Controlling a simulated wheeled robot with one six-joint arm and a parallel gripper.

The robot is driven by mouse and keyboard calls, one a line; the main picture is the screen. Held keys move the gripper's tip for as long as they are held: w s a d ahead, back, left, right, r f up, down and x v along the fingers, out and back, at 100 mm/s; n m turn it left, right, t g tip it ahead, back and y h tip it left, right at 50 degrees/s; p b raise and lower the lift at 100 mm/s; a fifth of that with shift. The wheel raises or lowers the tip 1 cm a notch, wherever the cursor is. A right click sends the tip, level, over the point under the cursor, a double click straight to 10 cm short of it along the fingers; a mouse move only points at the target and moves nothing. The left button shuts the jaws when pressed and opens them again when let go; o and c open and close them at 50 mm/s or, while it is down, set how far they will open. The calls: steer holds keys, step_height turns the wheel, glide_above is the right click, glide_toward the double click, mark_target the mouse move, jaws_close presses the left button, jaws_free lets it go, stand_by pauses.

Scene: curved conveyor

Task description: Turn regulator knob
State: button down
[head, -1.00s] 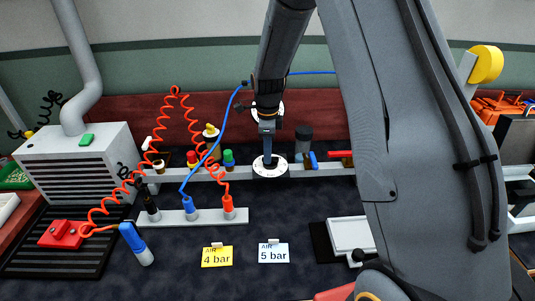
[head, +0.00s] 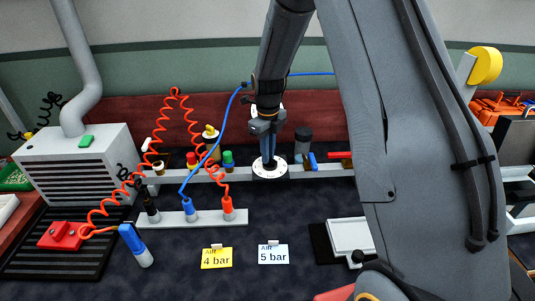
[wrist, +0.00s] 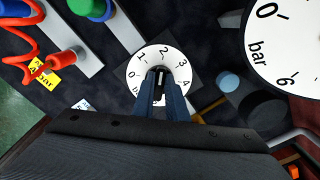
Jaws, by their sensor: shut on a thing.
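The regulator knob stands on a round white dial (head: 281,172) on the grey rail, below my gripper (head: 268,158). In the wrist view the dial (wrist: 138,75) shows numbers from 0 up through 1, 2 and 3, with others partly covered. My gripper (wrist: 160,92) points down at the middle of the dial, its blue-grey fingers closed around the knob. The fingers hide most of the knob, and I cannot read its pointer. A large white pressure gauge (wrist: 285,45) marked 0, bar and 6 shows in part; its needle is out of sight.
A yellow card (head: 216,263) reads AIR 4 bar, and a white card (head: 273,257) reads AIR 5 bar. Coiled red hose (head: 190,125) and blue hose (head: 219,128) run left of my gripper. A dark cylinder (head: 303,138) stands right of the dial.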

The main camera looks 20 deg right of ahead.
stand_by(0.4)
steer(key=c, duration=1.8)
jaws_free()
steer(key=shift+o, duration=0.2)
steer(key=shift+r, duration=0.1)
steer(key=shift+r+b, duration=0.95)
steer(key=shift+r, duration=2.9)
steer(key=s+n+t, duration=0.1)
steer(key=s+n, duration=2.5)
steer(key=n, duration=0.3)
steer(key=shift+d+f, duration=0.25)
steer(key=shift+f, duration=0.2)
